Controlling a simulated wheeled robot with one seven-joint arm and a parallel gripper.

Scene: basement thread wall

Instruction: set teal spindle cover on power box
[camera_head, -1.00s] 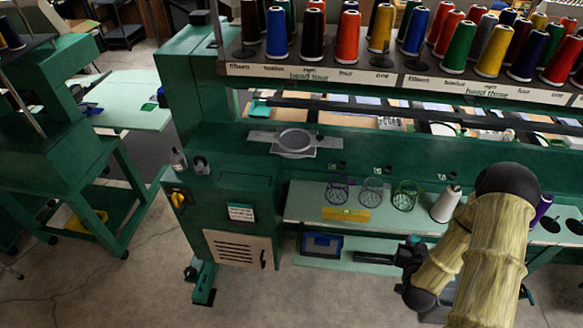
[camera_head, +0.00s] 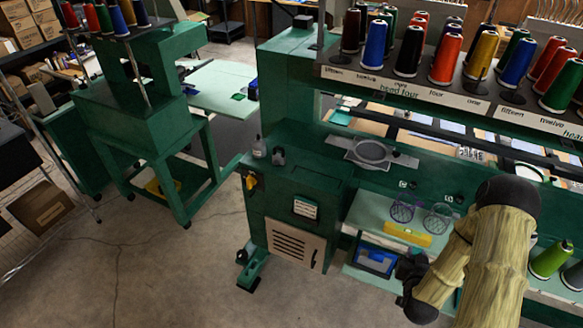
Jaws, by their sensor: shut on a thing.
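The power box (camera_head: 292,222) is the dark green cabinet at the left end of the long machine in the head view. It has a yellow and red switch, a white label and a pale vented panel. Its flat top (camera_head: 310,176) shows, with small bottles near its back left corner. My gripper (camera_head: 412,272) is dark and partly hidden by my arm, to the right of the power box and in front of the shelf. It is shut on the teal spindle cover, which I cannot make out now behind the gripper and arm.
A purple mesh cup (camera_head: 402,211), a grey mesh cup (camera_head: 438,218) and a yellow block (camera_head: 408,234) stand on the pale shelf. A blue bin (camera_head: 376,260) is below. A grey hoop (camera_head: 372,152) sits behind. The floor (camera_head: 160,260) at left is open.

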